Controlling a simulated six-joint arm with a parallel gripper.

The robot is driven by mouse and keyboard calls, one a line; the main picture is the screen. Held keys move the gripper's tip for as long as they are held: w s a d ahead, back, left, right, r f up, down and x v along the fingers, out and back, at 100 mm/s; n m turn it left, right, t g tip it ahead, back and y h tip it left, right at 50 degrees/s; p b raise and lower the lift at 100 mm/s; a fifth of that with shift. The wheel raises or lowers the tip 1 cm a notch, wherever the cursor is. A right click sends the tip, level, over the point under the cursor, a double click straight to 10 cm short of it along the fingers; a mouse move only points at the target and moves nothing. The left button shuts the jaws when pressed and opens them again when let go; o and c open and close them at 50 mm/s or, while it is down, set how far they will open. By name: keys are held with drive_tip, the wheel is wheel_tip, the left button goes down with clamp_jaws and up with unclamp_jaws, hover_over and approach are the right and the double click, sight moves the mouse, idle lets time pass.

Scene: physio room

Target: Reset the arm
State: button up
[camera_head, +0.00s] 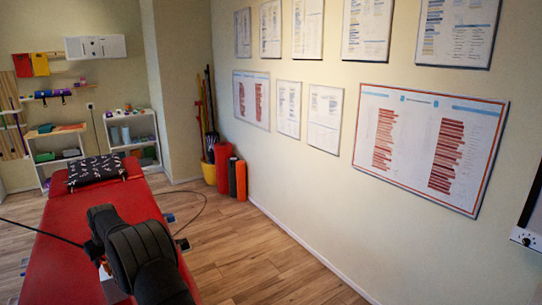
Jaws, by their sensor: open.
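A black, ridged, rounded form (140,258) rises from the bottom edge at the lower left, over the red treatment table. It appears to be part of my own arm. No gripper fingers can be made out in this view. A small pale part with a reddish spot shows beside the black form, too small to tell what it is.
The red treatment table (60,225) fills the lower left, with a dark patterned pillow (96,171) at its far end. Red and black rolls (232,177) and a yellow bin (209,172) stand by the wall. Shelves (132,135) are behind. Wooden floor (255,255) at right is clear.

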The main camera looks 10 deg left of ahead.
drive_tip(key=x, duration=0.4)
drive_tip(key=shift+a+f, duration=0.1)
drive_tip(key=shift+f, duration=0.25)
drive_tip(key=r, duration=0.5)
drive_tip(key=shift+w+d+r, duration=0.1)
drive_tip(key=shift+w+d, duration=0.2)
drive_tip(key=shift+d, duration=0.05)
drive_tip(key=w+d+r, duration=0.5)
drive_tip(key=d+r, duration=0.2)
drive_tip(key=d, duration=0.3)
drive_tip(key=n, duration=0.2)
hover_over(108, 271)
drive_tip(key=s+d, duration=0.1)
drive_tip(key=d, duration=0.2)
wheel_tip(108, 271, down, 7)
drive_tip(key=shift+a+f+g, duration=0.25)
drive_tip(key=shift+g, duration=0.05)
drive_tip(key=w+d+r+m, duration=0.2)
drive_tip(key=w+d+r, duration=0.5)
drive_tip(key=s+a+f, duration=0.3)
drive_tip(key=a+f, duration=0.2)
drive_tip(key=a, duration=0.2)
drive_tip(key=shift+s+t, duration=0.3)
drive_tip(key=shift+t, duration=0.1)
drive_tip(key=shift+r, duration=0.1)
